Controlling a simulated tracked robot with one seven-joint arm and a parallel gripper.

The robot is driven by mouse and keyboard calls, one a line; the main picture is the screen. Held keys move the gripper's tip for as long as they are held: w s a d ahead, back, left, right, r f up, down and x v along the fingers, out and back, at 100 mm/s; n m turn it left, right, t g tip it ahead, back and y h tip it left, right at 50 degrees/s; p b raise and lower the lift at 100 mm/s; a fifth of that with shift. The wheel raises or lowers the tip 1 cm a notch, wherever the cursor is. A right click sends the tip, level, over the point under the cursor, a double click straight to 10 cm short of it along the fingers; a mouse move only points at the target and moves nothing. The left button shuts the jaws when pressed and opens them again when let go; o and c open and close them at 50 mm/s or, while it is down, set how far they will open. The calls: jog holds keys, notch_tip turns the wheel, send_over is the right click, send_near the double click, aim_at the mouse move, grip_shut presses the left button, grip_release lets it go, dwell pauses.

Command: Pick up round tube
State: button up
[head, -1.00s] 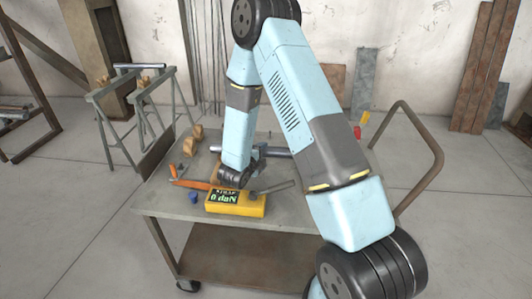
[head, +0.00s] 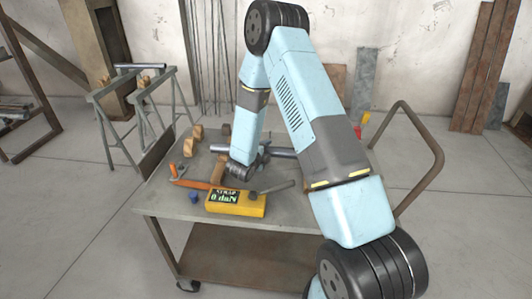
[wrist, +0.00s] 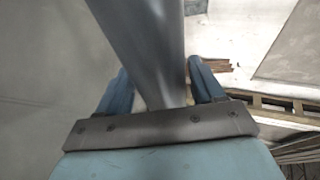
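A grey round tube (head: 282,152) lies across the back of the cart top, partly hidden behind my arm in the head view. In the wrist view a large grey tube (wrist: 150,45) runs from the top edge down between my two blue fingers. My gripper (wrist: 162,85) is open, with one finger on each side of the tube. A gap shows between the left finger and the tube; the right finger looks close to it, and I cannot tell whether it touches. In the head view my fingers are hidden behind my wrist.
A yellow box with a display (head: 236,203) stands at the cart's front, with a dark bar (head: 275,187) beside it. An orange-handled tool (head: 190,182), a blue cap (head: 194,196) and wooden blocks (head: 190,143) lie left. The cart (head: 160,205) has clear room at front left.

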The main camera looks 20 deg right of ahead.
jog(key=shift+f, duration=0.1)
grip_shut()
dwell(0.3)
